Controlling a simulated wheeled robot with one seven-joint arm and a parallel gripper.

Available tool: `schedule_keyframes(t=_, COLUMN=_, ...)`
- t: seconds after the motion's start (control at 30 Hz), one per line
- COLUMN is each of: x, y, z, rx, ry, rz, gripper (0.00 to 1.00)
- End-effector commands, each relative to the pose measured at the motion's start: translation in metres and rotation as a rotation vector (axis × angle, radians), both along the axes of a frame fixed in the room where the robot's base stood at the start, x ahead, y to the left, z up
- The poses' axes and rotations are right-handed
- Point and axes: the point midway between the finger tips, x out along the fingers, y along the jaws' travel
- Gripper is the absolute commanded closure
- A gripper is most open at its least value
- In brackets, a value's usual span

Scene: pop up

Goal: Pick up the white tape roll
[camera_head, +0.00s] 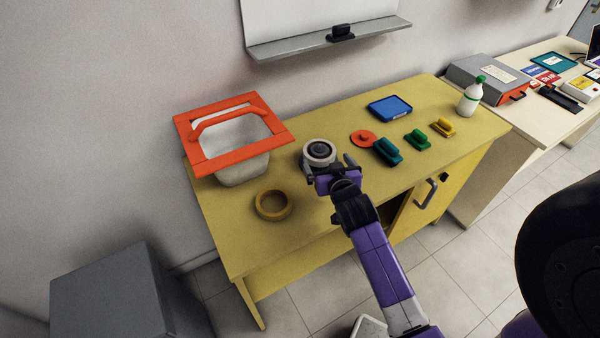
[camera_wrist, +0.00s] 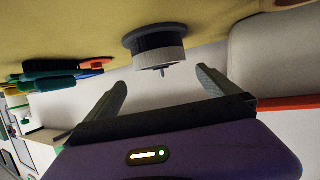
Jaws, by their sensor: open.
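The white tape roll (camera_head: 308,156), a pale ring around a dark round centre, is on the yellow table near its middle. In the wrist view the white tape roll (camera_wrist: 160,58) shows as a pale band with a dark, wider disc and a thin pin at its centre. It is ahead of my gripper, between the lines of the two fingers. My gripper (camera_head: 329,165) is open and empty, just on the near side of the roll. In the wrist view the fingers of my gripper (camera_wrist: 162,88) stand apart, and a gap to the roll appears.
A tan tape roll (camera_head: 260,211) lies to the left on the table (camera_head: 240,245). A red-rimmed white bin (camera_head: 243,172) stands behind it.

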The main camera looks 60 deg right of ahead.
Motion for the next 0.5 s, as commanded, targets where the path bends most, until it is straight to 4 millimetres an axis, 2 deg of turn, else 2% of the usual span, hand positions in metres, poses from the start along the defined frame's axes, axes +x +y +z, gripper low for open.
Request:
schedule_keyframes(t=0.17, x=-0.001, y=-0.004, z=-0.01, rx=0.037, ry=0.009, rz=-0.022, gripper=0.0)
schedule_keyframes(t=0.5, x=0.022, y=-0.028, z=-0.017, rx=0.036, ry=0.007, rz=-0.019, gripper=0.0)
